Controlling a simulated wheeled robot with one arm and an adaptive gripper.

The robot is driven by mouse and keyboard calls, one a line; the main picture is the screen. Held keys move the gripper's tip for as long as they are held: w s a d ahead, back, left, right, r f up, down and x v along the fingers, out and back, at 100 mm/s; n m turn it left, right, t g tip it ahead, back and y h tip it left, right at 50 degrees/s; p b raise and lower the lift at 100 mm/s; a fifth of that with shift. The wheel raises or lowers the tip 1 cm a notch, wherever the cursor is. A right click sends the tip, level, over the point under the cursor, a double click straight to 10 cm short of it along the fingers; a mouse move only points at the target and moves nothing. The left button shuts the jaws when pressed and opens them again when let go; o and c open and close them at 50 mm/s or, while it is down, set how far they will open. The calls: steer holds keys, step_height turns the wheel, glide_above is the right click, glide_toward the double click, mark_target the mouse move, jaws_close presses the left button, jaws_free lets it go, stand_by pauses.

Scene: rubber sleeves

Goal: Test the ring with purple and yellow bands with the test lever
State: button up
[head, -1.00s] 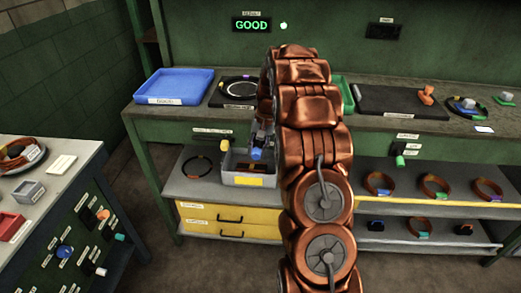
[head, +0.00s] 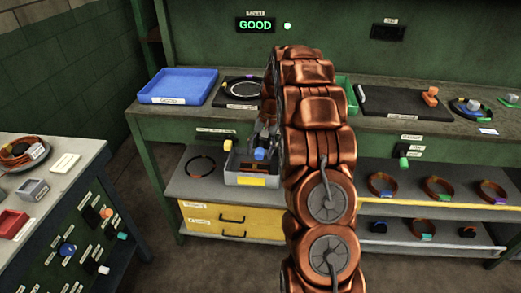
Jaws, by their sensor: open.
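My gripper (head: 264,142) is small and partly hidden behind my arm, in front of the bench near a grey bin (head: 238,179). It looks open, with no ring seen in it. A dark ring (head: 243,79) lies on a black pad on the bench top, partly hidden by my arm; its bands are too small to tell. A ring with a purple band (head: 491,197) lies at the right of the lower shelf; I cannot make out a yellow band on it. A yellow knob (head: 228,145), perhaps a lever's, is at the bench front left of my gripper.
A lit display (head: 255,25) reads GOOD beside a green light. A blue tray (head: 180,85) stands left on the bench. A green knob (head: 404,162) is at the bench front on the right. A side table (head: 75,140) stands at the left. Floor between is clear.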

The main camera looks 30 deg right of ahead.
steer(key=v, duration=1.2)
steer(key=shift+c, duration=0.2)
